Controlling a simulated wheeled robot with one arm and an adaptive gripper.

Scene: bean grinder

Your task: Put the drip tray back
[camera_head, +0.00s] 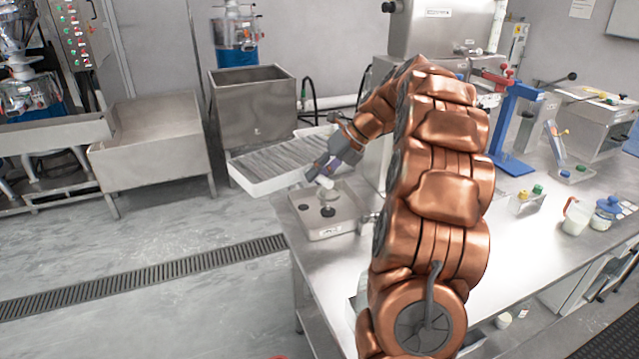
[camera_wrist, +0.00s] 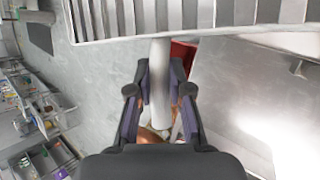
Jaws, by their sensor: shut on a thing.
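The ribbed, white-rimmed tray (camera_head: 270,168), which looks like the drip tray, is at the left end of the steel bench, below the steel bin. Its slats and pale rim also fill the top of the wrist view (camera_wrist: 240,28). My gripper (camera_head: 322,172) is at the tray's near right side. In the wrist view its two fingers (camera_wrist: 160,100) are closed around a smooth white round bar (camera_wrist: 161,75). The bar runs up to the tray's rim and looks like its handle; the join is not clear. A white end (camera_head: 325,182) shows below the fingers in the head view.
A low steel unit (camera_head: 340,226) with a knob and dark round spot stands just below my gripper. The steel bin (camera_head: 252,110) is behind the tray. A blue stand (camera_head: 510,130), small bottles and a jug (camera_head: 575,218) are at right.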

